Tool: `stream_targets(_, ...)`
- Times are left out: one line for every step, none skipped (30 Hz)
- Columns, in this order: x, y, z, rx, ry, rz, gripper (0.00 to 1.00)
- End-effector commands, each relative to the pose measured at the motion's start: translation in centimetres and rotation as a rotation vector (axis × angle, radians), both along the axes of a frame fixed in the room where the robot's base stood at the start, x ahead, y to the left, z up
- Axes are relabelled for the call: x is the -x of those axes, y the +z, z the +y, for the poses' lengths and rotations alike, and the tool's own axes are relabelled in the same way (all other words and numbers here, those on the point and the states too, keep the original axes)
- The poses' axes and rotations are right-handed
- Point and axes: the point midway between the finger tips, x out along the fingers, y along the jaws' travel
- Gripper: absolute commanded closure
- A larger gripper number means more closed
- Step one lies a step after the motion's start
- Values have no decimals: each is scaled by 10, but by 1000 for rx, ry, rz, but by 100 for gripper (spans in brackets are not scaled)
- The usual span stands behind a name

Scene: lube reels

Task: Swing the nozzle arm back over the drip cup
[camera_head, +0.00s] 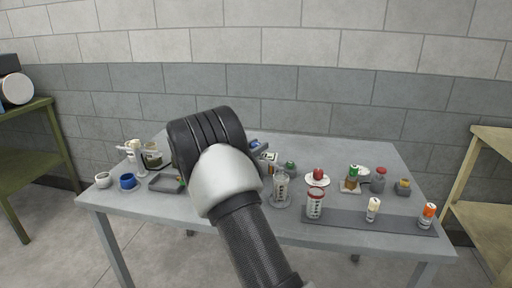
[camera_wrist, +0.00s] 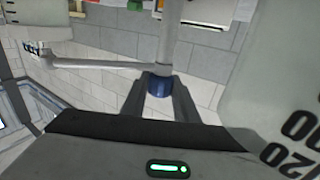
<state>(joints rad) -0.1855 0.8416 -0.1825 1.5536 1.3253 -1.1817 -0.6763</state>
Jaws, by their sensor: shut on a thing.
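In the wrist view the two dark fingers of my gripper (camera_wrist: 160,102) are closed around a blue collar (camera_wrist: 159,85) at the end of a pale vertical tube. A white cup (camera_head: 103,180) and a blue cup (camera_head: 128,181) stand at the left front; I cannot tell which is the drip cup.
A clear container with black numbers (camera_wrist: 285,75) is close on the right in the wrist view. In the head view a grey tray (camera_head: 165,184) lies near the cups. Jars and bottles, including a red-lidded jar (camera_head: 315,203), crowd the table's right half. Shelves stand at both sides.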

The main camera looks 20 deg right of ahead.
Motion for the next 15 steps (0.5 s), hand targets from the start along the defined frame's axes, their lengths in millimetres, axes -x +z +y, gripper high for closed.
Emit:
stream_targets(-1, 2, 0, -1, -14, -3, 100)
stream_targets(-1, 3, 0, 1, -27, -4, 100)
stream_targets(-2, 4, 0, 2, -52, -5, 100)
stream_targets(-2, 5, 0, 2, -74, -6, 100)
stream_targets(-2, 5, 0, 2, -97, -5, 100)
stream_targets(-2, 4, 1, 2, -129, -6, 100)
stream_targets(-2, 3, 0, 2, -152, -6, 100)
stream_targets(-2, 3, 0, 2, -173, -5, 100)
stream_targets(-2, 3, 0, 3, -198, -6, 100)
stream_targets(-2, 3, 0, 3, -215, -6, 100)
stream_targets(-2, 2, 0, 3, -230, -6, 100)
stream_targets(-2, 2, 0, 2, -246, -6, 100)
stream_targets(-1, 2, 0, 2, -255, -5, 100)
stream_targets(-1, 2, 0, 2, -263, -5, 100)
stream_targets(-1, 1, 0, 0, -270, -4, 100)
